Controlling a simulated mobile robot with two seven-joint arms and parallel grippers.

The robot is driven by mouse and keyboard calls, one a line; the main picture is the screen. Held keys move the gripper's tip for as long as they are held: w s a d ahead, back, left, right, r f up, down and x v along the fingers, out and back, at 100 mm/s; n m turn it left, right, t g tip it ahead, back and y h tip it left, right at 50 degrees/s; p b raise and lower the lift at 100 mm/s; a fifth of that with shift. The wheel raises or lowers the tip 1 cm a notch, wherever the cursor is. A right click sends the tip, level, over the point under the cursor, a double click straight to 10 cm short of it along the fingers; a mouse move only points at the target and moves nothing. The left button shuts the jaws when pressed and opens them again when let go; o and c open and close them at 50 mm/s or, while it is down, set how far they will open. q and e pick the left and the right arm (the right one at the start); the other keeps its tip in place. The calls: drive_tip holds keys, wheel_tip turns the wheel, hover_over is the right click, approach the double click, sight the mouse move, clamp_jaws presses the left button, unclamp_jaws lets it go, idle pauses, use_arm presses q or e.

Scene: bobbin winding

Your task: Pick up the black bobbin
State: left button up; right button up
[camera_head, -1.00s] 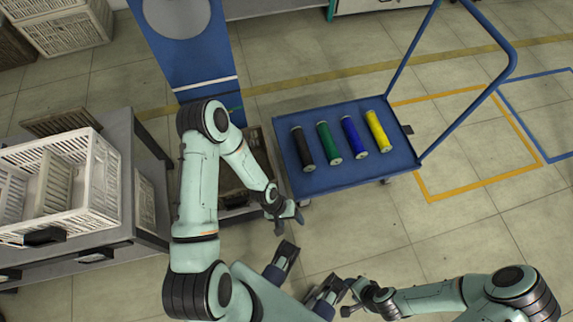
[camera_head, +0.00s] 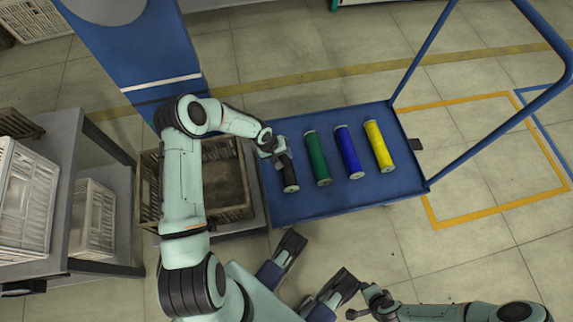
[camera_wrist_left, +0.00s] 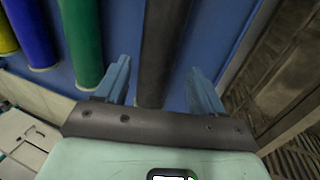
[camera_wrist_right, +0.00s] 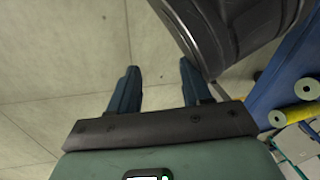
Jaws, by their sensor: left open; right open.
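The black bobbin (camera_head: 290,180) lies on the blue cart's platform, leftmost in a row of bobbins. Its far part is hidden under my left gripper (camera_head: 279,158) in the head view. In the left wrist view the black bobbin (camera_wrist_left: 162,45) runs between the two open fingers of my left gripper (camera_wrist_left: 160,88), with a gap on each side. Whether the fingers reach down to its sides I cannot tell. My right gripper (camera_wrist_right: 155,90) is open and empty over the bare floor; it shows at the lower middle of the head view (camera_head: 355,303).
Green (camera_head: 318,160), blue (camera_head: 349,153) and yellow (camera_head: 378,146) bobbins lie to the right on the cart platform (camera_head: 330,206). The cart's blue handle (camera_head: 520,125) rises at the right. A crate (camera_head: 228,208) stands left of the cart, and a grey table (camera_head: 100,225) further left.

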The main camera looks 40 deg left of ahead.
sight(284, 162)
use_arm(q)
drive_tip(key=shift+d+b+x, duration=0.1)
drive_tip(key=shift+b+x, duration=0.5)
drive_tip(key=shift+x, duration=0.9)
drive_tip(key=shift+d+b+x, duration=0.15)
drive_tip(key=shift+b+x, duration=0.4)
drive_tip(key=shift+x, duration=0.95)
drive_tip(key=c, duration=1)
use_arm(e)
drive_tip(key=s+f+g, duration=0.1)
drive_tip(key=s+f, duration=0.2)
drive_tip(key=s, duration=0.1)
drive_tip(key=shift+s+d+f+g, duration=0.35)
drive_tip(key=shift+s+g, duration=0.05)
